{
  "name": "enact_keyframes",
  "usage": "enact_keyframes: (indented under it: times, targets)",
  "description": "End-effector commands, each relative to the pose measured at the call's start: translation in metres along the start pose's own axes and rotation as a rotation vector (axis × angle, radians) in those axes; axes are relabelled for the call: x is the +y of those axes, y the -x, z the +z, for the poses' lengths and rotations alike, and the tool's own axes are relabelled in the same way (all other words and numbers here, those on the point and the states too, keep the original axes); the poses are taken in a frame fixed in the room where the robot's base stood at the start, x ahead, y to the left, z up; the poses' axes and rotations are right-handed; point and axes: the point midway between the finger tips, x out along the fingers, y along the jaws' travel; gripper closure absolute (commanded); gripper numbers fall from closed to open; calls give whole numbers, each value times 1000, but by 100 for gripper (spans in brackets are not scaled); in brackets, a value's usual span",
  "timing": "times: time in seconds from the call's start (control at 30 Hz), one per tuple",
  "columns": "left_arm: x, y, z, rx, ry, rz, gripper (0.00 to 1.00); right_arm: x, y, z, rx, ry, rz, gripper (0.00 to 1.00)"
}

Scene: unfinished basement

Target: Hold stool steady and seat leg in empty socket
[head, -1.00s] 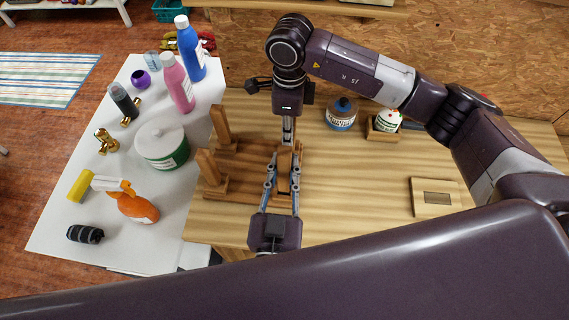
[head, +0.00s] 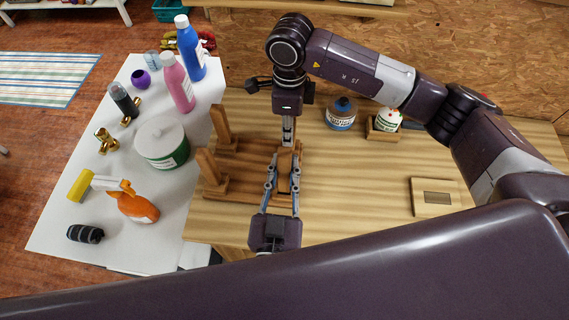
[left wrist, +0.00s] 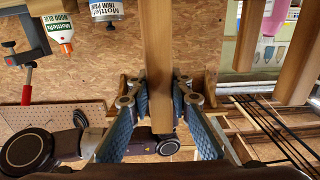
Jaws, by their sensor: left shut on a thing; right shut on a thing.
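The wooden stool (head: 245,160) lies upside down on the workbench, with two legs (head: 221,125) standing up on its left side. My left gripper (head: 284,180) reaches in from the bottom and is shut around an upright wooden leg at the near right. That leg (left wrist: 158,60) runs between its fingers in the left wrist view. My right gripper (head: 288,142) points down just behind it, shut on a leg that is mostly hidden. The socket under that leg is hidden, so I cannot tell how deep the leg sits.
The white table (head: 95,220) on the left carries bottles, a tub (head: 162,150) and a spray bottle. The bench's right side is largely clear.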

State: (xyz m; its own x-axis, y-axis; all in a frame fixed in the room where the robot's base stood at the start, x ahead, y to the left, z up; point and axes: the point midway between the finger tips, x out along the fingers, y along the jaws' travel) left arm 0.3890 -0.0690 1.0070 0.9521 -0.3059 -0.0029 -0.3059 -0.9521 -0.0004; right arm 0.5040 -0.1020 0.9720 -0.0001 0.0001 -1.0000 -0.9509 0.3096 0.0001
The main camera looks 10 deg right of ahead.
Motion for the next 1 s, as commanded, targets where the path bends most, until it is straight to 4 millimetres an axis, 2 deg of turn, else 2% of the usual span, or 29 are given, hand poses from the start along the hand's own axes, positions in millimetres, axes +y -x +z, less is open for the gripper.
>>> enact_keyframes:
  times: [1.0]
  targets:
    - [0, 0, 26, 0, -1, 0, 100, 0, 1, 1, -2, 0, -1, 100]
